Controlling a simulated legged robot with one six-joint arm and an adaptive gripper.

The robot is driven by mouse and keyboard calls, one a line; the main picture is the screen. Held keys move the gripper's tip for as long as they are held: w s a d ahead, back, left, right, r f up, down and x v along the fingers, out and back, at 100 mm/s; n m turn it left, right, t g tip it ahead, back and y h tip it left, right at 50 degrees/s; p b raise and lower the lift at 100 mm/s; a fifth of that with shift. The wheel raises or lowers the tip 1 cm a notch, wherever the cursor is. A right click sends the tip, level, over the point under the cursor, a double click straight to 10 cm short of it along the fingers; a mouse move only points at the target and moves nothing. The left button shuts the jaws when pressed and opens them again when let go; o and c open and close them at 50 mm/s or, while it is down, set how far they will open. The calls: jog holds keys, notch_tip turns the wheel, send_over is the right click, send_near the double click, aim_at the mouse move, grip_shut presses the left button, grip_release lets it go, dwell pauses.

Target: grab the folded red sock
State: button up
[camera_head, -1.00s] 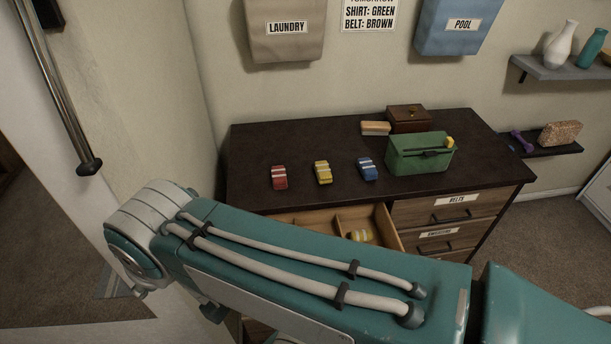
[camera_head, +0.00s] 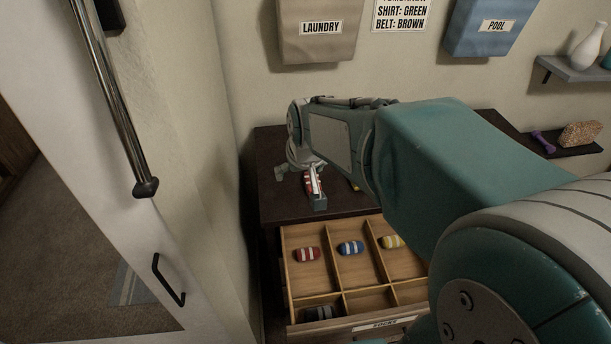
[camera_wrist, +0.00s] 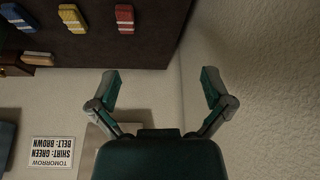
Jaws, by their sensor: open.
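A folded red sock with white bands (camera_head: 308,184) lies on the dark dresser top, partly covered by my gripper in the head view. It also shows at the top edge of the wrist view (camera_wrist: 124,18). My gripper (camera_wrist: 161,84) is open and empty, its two fingers spread wide; in the head view it is over the dresser's left part. In the wrist view the sock lies up and left of the gap between the fingers, not between them. A second red striped sock (camera_head: 306,254) lies in the open drawer's back left compartment.
In the wrist view, folded yellow (camera_wrist: 72,18) and blue (camera_wrist: 15,14) socks lie beside the red one. The open divided drawer (camera_head: 284,262) holds blue (camera_head: 350,248), yellow (camera_head: 392,242) and dark (camera_head: 318,313) socks. A wall (camera_wrist: 260,90) stands close by. My arm hides the dresser's right part.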

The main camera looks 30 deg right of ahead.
jog(key=shift+m+g+h, duration=0.3)
jog(key=shift+m+g, duration=0.1)
jog(key=shift+m, duration=0.4)
jog(key=w+d+f, duration=0.3)
jog(key=w+f, duration=0.1)
jog(key=f, duration=0.2)
jog(key=w+d+f, duration=0.4)
jog(key=w+f, duration=0.1)
jog(key=f, duration=0.1)
jog(key=w+d+f, duration=0.4)
jog(key=f, duration=0.3)
jog(key=shift+w, duration=0.3)
jog(key=shift+w+x, duration=0.2)
jog(key=shift+x, duration=2.7)
jog(key=shift+r, duration=0.1)
jog(key=c, duration=1)
